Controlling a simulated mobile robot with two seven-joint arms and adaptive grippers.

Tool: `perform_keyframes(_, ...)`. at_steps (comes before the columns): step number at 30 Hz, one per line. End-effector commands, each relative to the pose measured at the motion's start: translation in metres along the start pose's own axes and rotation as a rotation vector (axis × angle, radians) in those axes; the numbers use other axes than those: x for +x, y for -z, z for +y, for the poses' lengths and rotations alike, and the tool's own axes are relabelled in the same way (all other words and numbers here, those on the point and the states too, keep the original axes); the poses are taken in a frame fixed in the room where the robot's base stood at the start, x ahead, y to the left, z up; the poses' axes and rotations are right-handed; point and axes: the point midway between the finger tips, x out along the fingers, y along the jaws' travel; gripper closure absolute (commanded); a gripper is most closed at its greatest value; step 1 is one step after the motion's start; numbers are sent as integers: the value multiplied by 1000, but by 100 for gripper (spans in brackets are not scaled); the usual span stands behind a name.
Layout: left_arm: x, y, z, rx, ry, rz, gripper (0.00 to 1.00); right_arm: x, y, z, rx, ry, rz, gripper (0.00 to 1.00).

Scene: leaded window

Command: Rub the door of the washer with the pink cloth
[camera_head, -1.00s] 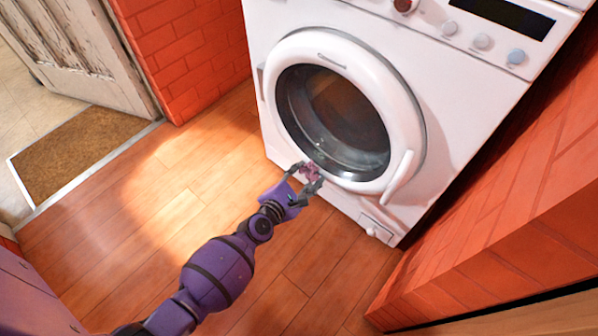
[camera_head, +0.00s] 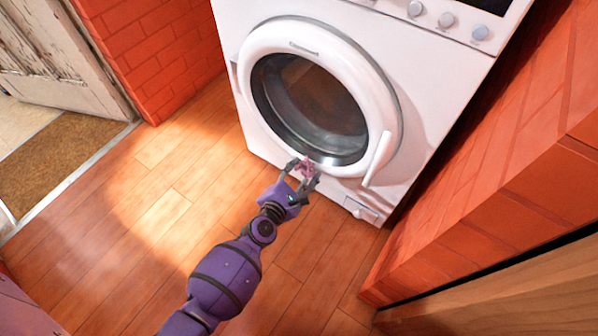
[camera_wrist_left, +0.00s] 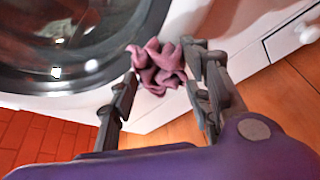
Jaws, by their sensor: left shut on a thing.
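The white washer (camera_head: 225,38) stands ahead, and its round door (camera_head: 312,105) with dark glass is shut. My left gripper (camera_head: 304,171) is shut on the crumpled pink cloth (camera_head: 307,167) at the lower rim of the door. In the left wrist view the cloth (camera_wrist_left: 158,66) sits between the fingertips of the left gripper (camera_wrist_left: 160,75), in front of the door's lower rim (camera_wrist_left: 75,103). I cannot tell whether the cloth touches the door. My right gripper is not in view.
A brick wall (camera_head: 500,190) runs close along the washer's right side. Another brick wall (camera_head: 160,50) and a worn white door (camera_head: 60,55) stand at the left, with a brown mat (camera_head: 55,165). The wooden floor (camera_head: 150,220) in front is clear.

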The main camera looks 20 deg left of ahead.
Motion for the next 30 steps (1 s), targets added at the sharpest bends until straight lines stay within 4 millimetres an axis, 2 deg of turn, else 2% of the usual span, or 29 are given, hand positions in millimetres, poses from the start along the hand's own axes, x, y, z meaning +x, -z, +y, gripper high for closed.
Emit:
perform_keyframes(10,8,15,29,3,-10,-1,83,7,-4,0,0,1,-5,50)
perform_keyframes(17,10,18,40,3,-17,-3,83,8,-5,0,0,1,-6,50)
perform_keyframes(30,14,35,68,4,-21,-4,83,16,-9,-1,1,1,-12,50)
